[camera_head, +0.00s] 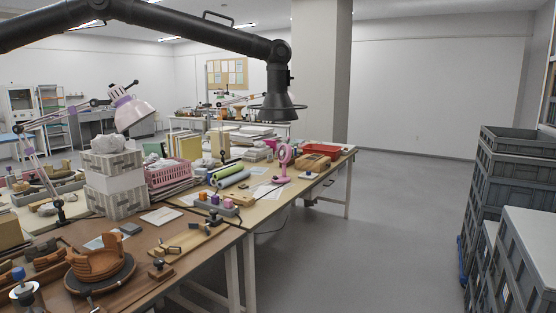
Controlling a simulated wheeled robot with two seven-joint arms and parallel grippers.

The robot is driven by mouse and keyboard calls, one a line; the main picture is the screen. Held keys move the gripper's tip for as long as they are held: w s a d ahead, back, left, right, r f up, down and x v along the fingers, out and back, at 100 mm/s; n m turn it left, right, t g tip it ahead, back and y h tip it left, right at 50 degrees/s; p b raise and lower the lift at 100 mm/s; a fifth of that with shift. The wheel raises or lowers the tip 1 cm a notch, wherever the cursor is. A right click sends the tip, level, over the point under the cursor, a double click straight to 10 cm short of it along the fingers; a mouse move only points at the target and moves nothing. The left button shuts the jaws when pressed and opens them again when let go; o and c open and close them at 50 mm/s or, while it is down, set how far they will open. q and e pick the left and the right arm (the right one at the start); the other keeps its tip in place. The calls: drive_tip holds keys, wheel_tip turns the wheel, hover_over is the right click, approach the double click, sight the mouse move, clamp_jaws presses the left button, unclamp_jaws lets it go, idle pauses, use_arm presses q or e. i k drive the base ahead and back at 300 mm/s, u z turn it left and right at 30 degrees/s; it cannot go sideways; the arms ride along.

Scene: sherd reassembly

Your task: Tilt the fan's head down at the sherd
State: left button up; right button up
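The fan (284,157) is small and pink. It stands upright on the far bench, near that bench's right side, with a round head on a short stem and base. Its head looks roughly upright; its exact tilt is too small to tell. Curved terracotta sherds (97,259) are assembled on a dark round turntable (122,280) on the near brown bench. I cannot tell which sherd the task means, and none is clearly visible by the fan. Neither of my grippers shows in this view.
A black jointed duct arm with a hood (278,101) hangs over the benches. A pink basket (168,173), stacked boxes (114,184), green rolls (229,174) and a red tray (323,149) crowd them. Grey crates (504,190) stand at right. The floor (385,230) between is clear.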

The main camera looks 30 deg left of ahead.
sight(286, 153)
drive_tip(key=k, duration=0.85)
drive_tip(key=u, duration=0.1)
drive_tip(key=i, duration=5.75)
drive_tip(key=u, duration=2.4)
